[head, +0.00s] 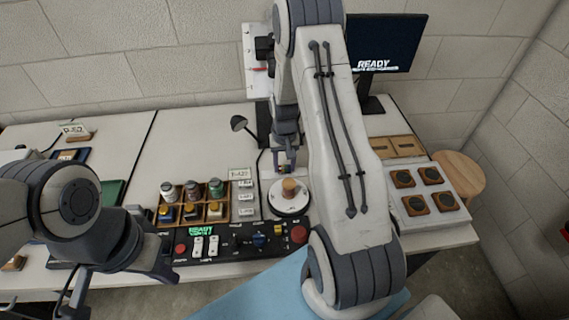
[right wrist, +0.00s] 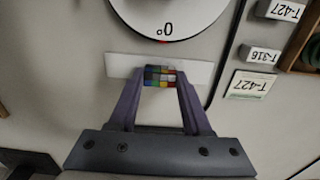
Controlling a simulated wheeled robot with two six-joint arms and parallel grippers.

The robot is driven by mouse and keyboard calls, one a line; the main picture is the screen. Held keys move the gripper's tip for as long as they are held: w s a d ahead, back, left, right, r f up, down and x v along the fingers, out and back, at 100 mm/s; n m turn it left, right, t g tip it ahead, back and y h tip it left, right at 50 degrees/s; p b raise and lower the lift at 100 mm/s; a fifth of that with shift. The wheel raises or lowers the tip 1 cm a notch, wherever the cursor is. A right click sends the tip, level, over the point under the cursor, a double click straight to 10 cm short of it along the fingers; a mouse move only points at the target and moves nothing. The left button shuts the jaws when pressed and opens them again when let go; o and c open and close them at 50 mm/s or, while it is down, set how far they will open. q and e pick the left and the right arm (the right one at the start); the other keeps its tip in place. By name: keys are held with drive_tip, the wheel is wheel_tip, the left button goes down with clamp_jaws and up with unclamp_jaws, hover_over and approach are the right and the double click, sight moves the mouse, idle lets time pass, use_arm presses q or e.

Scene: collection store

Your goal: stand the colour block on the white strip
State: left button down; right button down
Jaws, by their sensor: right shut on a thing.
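The colour block (right wrist: 160,76), a small block with a grid of coloured squares, is between the fingertips of my right gripper (right wrist: 158,82) in the right wrist view. My right gripper is shut on it. The white strip (right wrist: 198,73) lies right behind and beside the block, its two ends showing past the fingers. I cannot tell whether the block touches the strip or is above it. In the head view my right gripper (head: 285,168) points down behind the turntable, and the strip is not clear there. My left gripper (head: 120,288) is at the lower left, fingers apart and empty.
A round white turntable (right wrist: 195,14) marked 0° is close to the strip; in the head view it carries a brown cylinder (head: 290,187). Label cards (right wrist: 250,84) lie at one side. A wooden rack of jars (head: 192,205) and a control panel (head: 230,243) stand nearby.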

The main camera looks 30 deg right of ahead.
drive_tip(key=shift+f, duration=0.2)
drive_tip(key=shift+c, duration=1.7)
unclamp_jaws()
